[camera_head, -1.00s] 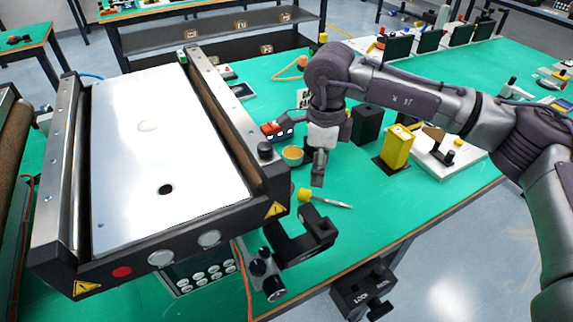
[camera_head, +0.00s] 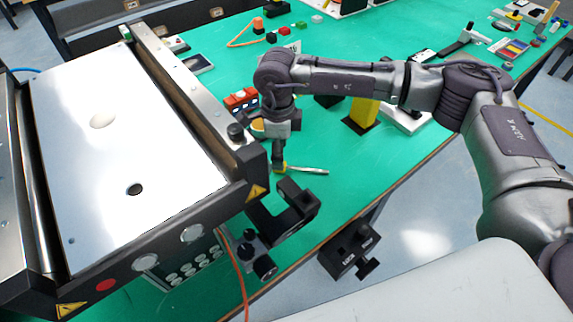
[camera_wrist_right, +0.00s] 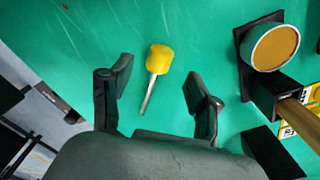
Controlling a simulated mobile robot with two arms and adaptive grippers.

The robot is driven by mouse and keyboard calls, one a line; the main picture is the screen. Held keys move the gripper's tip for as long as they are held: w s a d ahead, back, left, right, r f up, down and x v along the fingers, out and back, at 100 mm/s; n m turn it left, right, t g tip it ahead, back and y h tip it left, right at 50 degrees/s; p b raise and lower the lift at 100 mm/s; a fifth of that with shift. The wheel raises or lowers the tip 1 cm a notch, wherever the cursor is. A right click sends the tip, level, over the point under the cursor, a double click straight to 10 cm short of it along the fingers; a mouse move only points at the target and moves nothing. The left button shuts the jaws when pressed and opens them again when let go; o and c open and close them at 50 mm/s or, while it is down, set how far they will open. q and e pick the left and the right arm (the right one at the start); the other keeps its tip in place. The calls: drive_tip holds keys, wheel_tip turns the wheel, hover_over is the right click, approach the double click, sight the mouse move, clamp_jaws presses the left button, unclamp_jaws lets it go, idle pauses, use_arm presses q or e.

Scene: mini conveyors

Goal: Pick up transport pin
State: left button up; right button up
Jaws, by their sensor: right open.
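The transport pin, with a yellow cylindrical head and a thin metal shaft, lies on the green table. In the head view its shaft (camera_head: 308,170) points right and its head is partly hidden by my right gripper (camera_head: 279,160). In the right wrist view the pin (camera_wrist_right: 157,62) shows whole, between and beyond the two open fingers of the right gripper (camera_wrist_right: 160,88). The fingers look apart from the pin and nothing is held. My left gripper is not in view.
A conveyor with a white top (camera_head: 120,150) stands close on the left. A black clamp bracket (camera_head: 290,208) sits at the table's front edge. A yellow block (camera_head: 363,112) stands behind to the right. The wrist view shows a round orange-topped part (camera_wrist_right: 275,48) right of the pin.

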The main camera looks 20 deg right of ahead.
sight(301, 169)
wheel_tip(301, 169, down, 5)
drive_tip(key=shift+s+d+r+p, duration=0.1)
drive_tip(key=shift+d+r+p, duration=0.05)
drive_tip(key=shift+p, duration=0.3)
clamp_jaws()
drive_tip(key=shift+r, duration=0.1)
